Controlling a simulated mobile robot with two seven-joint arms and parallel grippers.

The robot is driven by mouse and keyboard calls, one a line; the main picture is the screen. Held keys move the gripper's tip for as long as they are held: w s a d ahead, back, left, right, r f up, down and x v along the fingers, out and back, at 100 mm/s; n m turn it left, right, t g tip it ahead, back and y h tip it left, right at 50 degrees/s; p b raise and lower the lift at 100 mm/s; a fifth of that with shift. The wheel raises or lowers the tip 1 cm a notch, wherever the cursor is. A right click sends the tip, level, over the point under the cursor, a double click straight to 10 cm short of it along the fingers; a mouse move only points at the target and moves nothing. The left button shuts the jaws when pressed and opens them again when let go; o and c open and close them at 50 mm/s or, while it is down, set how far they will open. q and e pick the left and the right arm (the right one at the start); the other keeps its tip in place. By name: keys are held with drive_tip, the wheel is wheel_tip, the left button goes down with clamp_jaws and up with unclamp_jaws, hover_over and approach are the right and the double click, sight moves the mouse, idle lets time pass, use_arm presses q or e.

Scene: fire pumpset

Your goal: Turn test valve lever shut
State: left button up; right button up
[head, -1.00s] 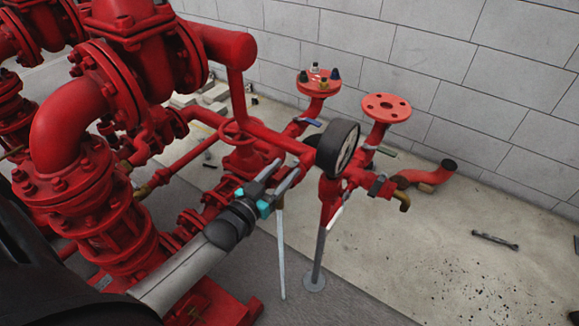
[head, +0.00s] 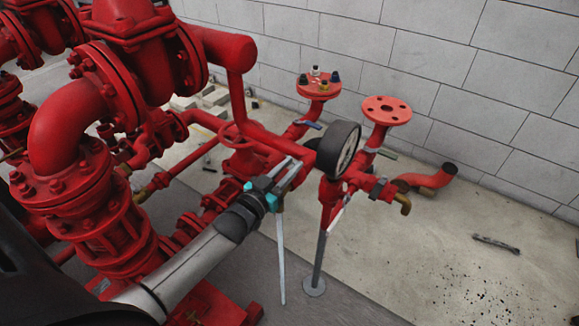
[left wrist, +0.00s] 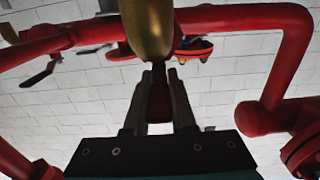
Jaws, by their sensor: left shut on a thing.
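My left gripper (head: 294,164) reaches in from the left, below the red pipe and left of the black-rimmed gauge (head: 338,150). In the left wrist view, my left gripper (left wrist: 158,95) is shut on a dark red lever (left wrist: 159,106), which appears to be the test valve lever. The lever lies between the fingers, just below a brass valve body (left wrist: 148,28). In the head view, the lever and brass body are hidden or too small to make out at the fingers. My right gripper is not in view.
Red pipes and a large flanged valve (head: 135,50) crowd the left. A flange with several plugs (head: 318,86) and an open flange (head: 387,110) stand right of them. A support post (head: 318,260) stands close right of my gripper. The concrete floor (head: 440,250) is mostly clear.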

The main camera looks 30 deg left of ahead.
use_arm(q)
clamp_jaws()
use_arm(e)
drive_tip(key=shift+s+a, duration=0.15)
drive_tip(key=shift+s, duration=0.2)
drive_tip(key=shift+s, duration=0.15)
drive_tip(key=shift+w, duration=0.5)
